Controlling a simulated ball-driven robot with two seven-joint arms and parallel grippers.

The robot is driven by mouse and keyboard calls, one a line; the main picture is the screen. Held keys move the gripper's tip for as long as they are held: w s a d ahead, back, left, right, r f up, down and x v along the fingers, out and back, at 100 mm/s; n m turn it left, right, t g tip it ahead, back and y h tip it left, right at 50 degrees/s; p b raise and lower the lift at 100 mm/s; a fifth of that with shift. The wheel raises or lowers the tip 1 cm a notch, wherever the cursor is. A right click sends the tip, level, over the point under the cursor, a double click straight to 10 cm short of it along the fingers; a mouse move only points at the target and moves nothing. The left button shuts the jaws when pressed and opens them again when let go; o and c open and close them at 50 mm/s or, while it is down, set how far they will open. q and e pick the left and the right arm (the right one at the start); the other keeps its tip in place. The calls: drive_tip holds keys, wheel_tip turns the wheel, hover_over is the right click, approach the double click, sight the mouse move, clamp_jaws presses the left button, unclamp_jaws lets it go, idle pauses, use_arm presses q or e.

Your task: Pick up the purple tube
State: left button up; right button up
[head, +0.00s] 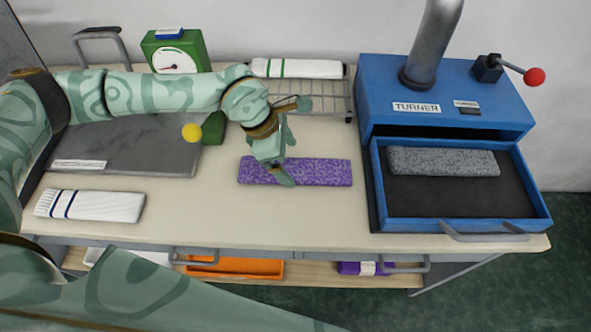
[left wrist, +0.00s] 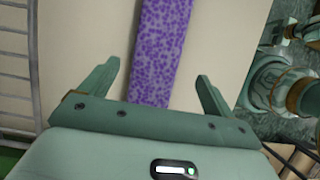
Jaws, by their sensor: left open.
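The purple tube (head: 325,172) lies flat on the cream table top, lengthwise from left to right in the head view. It looks like a flat speckled knitted strip. My left gripper (head: 284,160) is over its left part and hides some of it. In the left wrist view the purple tube (left wrist: 162,50) runs between the two spread fingers of my left gripper (left wrist: 158,88), with a gap on each side. The fingers are open and hold nothing. Whether the fingertips are level with the tube I cannot tell. My right gripper is not seen.
A blue TURNER machine (head: 440,98) with an open tray (head: 440,205) holding a grey strip (head: 443,161) stands at the right. A white striped strip (head: 90,205) lies front left. Another (head: 298,68) lies on a wire rack (head: 335,97). A green dial scale (head: 176,52) stands behind my arm.

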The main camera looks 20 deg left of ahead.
sight(298, 169)
use_arm(q)
drive_tip(key=x, duration=0.3)
drive_tip(key=b+x, duration=0.1)
drive_tip(key=shift+w+d+f, duration=0.15)
drive_tip(key=shift+w+f, duration=0.15)
drive_tip(key=shift+w, duration=0.05)
drive_tip(key=shift+r, duration=0.1)
drive_tip(key=c, duration=1.1)
drive_tip(key=shift+o, duration=0.2)
